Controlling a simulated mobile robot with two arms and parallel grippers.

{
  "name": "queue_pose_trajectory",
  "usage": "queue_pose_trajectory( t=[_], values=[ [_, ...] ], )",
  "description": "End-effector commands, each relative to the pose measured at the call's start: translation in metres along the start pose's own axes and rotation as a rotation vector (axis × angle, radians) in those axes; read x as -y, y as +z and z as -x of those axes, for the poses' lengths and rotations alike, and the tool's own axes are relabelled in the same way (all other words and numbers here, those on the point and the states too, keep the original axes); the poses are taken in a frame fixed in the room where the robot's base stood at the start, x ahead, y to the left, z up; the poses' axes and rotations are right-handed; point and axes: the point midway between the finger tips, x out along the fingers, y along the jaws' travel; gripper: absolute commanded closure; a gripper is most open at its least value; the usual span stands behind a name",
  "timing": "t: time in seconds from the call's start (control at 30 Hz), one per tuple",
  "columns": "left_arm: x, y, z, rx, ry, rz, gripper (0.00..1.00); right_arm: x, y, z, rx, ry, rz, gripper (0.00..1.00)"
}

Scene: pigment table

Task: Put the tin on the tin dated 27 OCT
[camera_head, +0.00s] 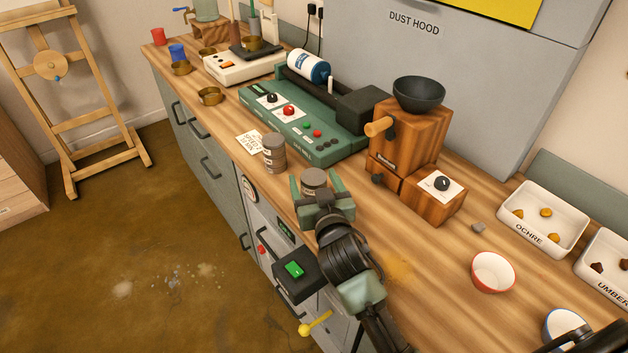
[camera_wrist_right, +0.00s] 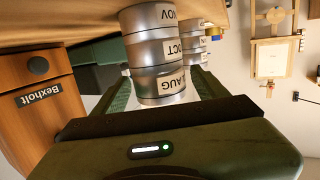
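A stack of metal tins stands near the counter's front edge. In the right wrist view, which shows it upside down, the tin labelled AUG (camera_wrist_right: 160,88) is on top, the tin labelled OCT (camera_wrist_right: 153,50) is under it, and one labelled NOV (camera_wrist_right: 147,17) is lowest. The day numbers are not readable. My right gripper (camera_head: 317,190) has its fingers on either side of the AUG tin, with a gap showing on one side; its fingers also show in the wrist view (camera_wrist_right: 165,88). A second tin stack (camera_head: 273,153) stands to the left. My left gripper is not in view.
A paper note (camera_head: 249,142) lies beside the second stack. The green machine (camera_head: 310,135) and wooden grinder (camera_head: 402,145) stand behind. A red-rimmed bowl (camera_head: 492,272) and white trays (camera_head: 543,217) are to the right. The counter's front edge is close to the stacks.

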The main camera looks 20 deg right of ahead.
Motion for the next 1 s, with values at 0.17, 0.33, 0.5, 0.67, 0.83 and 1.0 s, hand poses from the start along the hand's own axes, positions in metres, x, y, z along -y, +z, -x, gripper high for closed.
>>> queue_pose_trajectory(
  t=[0.17,0.33,0.5,0.67,0.83,1.0],
  values=[
    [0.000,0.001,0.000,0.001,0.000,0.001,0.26,0.000,0.000,0.000,0.000,0.000,0.000,0.26],
    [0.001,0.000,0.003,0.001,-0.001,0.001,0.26,0.000,-0.004,0.001,-0.001,0.000,0.000,0.26],
    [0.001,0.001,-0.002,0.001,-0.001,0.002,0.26,0.000,-0.001,0.021,0.000,-0.001,-0.001,0.26],
    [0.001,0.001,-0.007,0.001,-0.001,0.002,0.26,0.000,0.000,0.056,0.002,0.000,-0.003,0.26],
    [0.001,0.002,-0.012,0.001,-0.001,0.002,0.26,0.000,-0.001,0.091,0.002,0.001,-0.003,0.26],
    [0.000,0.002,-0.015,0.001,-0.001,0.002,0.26,0.000,-0.002,0.113,0.001,0.000,-0.001,0.26]
  ],
)
